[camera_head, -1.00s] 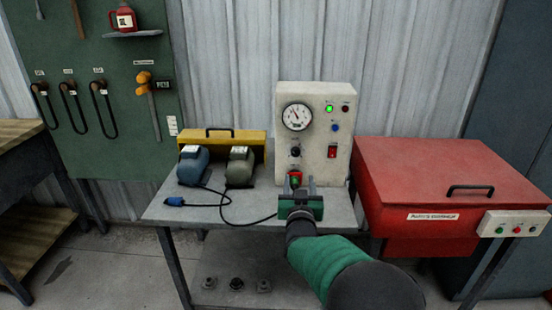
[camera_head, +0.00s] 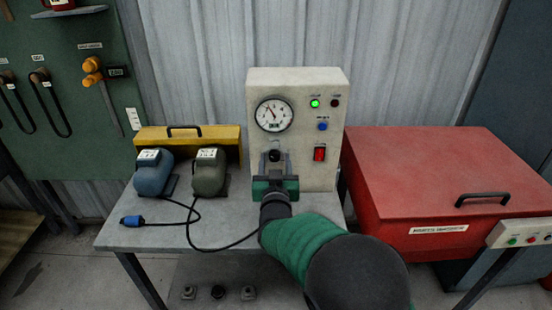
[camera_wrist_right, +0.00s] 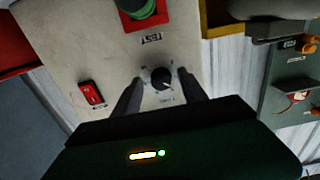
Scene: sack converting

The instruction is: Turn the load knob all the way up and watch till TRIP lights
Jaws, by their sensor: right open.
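A green lamp (camera_head: 315,103) is lit. The lamp to its right (camera_head: 335,103) is dark red and unlit; its label is too small to read. My left gripper is out of view.
A red rocker switch (camera_head: 319,153) and blue button (camera_head: 322,126) sit right of the knob. Blue (camera_head: 153,174) and grey-green (camera_head: 208,172) motors stand left; a red chest (camera_head: 430,170) stands right.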

